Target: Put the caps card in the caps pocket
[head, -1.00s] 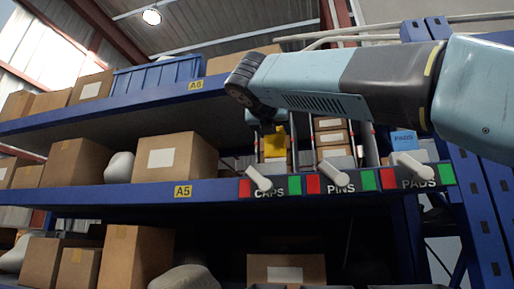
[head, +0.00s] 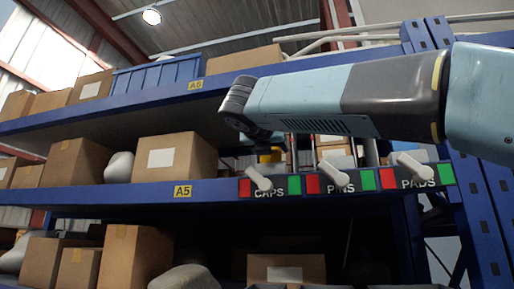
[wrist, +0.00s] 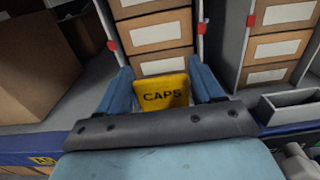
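The yellow caps card (wrist: 162,94) sits between the two blue fingers of my gripper (wrist: 161,88), its CAPS lettering facing the wrist camera. My gripper appears shut on its side edges. In the head view a small yellow part of the card (head: 270,155) shows below my gripper (head: 266,143), just above the shelf edge. The CAPS label (head: 270,193) is on that edge, with a white lever (head: 258,178) in front. The caps pocket is not clearly visible; my gripper and the lever seem to cover it.
A grey open pocket (wrist: 290,104) stands right of my gripper, before the neighbouring box column (wrist: 275,45). Stacked boxes (wrist: 150,28) are behind the card. A large carton (head: 175,158) is to the left. The PINS lever (head: 334,176) and PADS lever (head: 413,168) are to the right.

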